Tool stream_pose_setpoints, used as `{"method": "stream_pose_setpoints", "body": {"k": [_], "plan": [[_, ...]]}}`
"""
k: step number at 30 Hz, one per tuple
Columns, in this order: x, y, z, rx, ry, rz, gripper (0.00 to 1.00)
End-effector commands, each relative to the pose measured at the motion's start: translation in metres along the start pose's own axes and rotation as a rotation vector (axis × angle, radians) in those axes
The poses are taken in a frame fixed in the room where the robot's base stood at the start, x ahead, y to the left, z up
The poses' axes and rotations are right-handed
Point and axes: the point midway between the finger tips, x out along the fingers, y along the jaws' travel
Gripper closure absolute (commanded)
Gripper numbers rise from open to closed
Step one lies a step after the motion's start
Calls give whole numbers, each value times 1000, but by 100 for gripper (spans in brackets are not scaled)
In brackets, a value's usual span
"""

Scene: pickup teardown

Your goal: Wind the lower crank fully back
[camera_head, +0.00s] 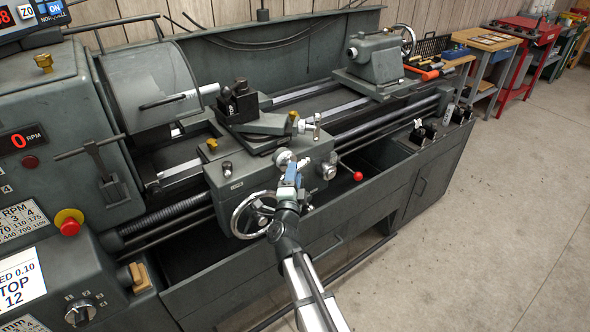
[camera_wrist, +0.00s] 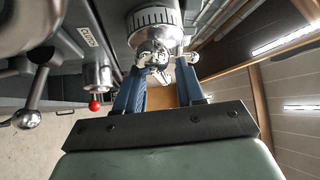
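The lathe's lower crank (camera_wrist: 150,52) is a small bright metal handle in front of a graduated dial (camera_wrist: 155,18). In the head view the dial (camera_head: 284,158) shows on the front of the carriage, and my gripper hides much of the crank. My gripper (camera_wrist: 160,64) has its two blue fingers apart, one on each side of the crank's metal parts. Space shows between the fingers, and I see no clear grip. In the head view my gripper (camera_head: 290,180) reaches up to the crank from the front.
A handwheel (camera_head: 252,214) is at lower left of my gripper. A red-knobbed lever (camera_head: 357,176) sticks out on the right and also shows in the wrist view (camera_wrist: 95,104). The tool post (camera_head: 237,103) stands above. The floor at right is clear.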

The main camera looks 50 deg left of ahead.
Motion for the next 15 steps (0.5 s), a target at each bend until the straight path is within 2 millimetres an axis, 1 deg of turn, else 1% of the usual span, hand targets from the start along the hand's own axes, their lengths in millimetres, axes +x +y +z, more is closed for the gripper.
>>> {"method": "stream_pose_setpoints", "body": {"k": [1, 6, 15], "plan": [[8, 1, 1, 0, 0, 0, 62], [20, 0, 0, 0, 0, 0, 62], [24, 0, 0, 0, 0, 0, 62]]}}
